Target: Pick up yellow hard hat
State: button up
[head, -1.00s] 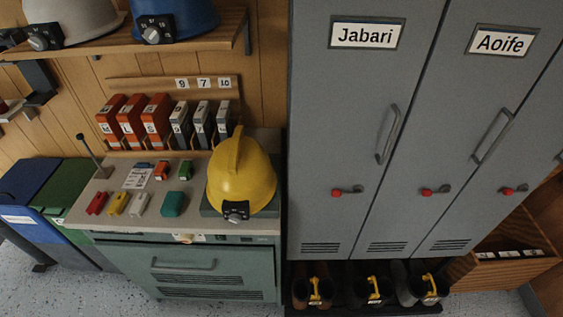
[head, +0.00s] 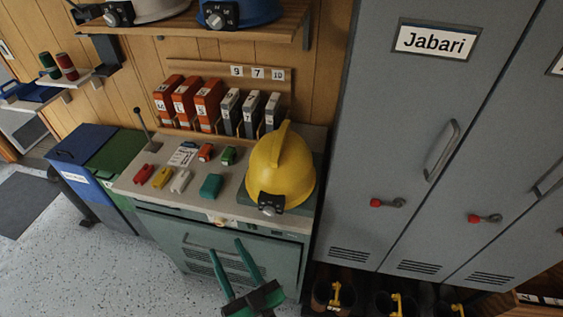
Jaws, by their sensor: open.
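The yellow hard hat (head: 279,165) sits upright at the right end of the grey counter top (head: 225,196), on a dark flat pad. A black lamp with a dial is on its front. My gripper (head: 225,246) is at the bottom of the head view, in front of the cabinet below the counter. Its two green fingers are apart with nothing between them. It is below and left of the hat, not touching it.
Small coloured blocks and a card lie left of the hat, with an upright lever (head: 142,123) at the counter's left. Red and grey binders (head: 207,103) stand behind. A grey locker (head: 420,130) rises close on the right. A shelf (head: 200,28) with helmets hangs above.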

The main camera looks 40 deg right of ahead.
jog(key=w+d+r+m+t+h, duration=0.1)
jog(key=w+d+r+m+h, duration=0.35)
jog(key=r, duration=0.45)
jog(key=w+d+r+m+t+h, duration=0.1)
jog(key=w+d+r+m+h, duration=0.3)
jog(key=r, duration=0.5)
jog(key=d+r+m+g+h, duration=0.6)
jog(key=d+r+m, duration=0.4)
jog(key=m, duration=0.6)
jog(key=m+g+y, duration=0.6)
jog(key=m+g, duration=0.1)
jog(key=m, duration=1.1)
send_near(280, 137)
jog(key=x, duration=0.5)
jog(key=shift+s+d+f, duration=0.1)
jog(key=shift+s+f, duration=0.1)
jog(key=shift+f, duration=0.1)
jog(key=shift+t, duration=0.3)
jog(key=shift+x, duration=3.1)
jog(key=shift+w+r, duration=0.15)
jog(key=shift+r, duration=0.05)
grip_shut()
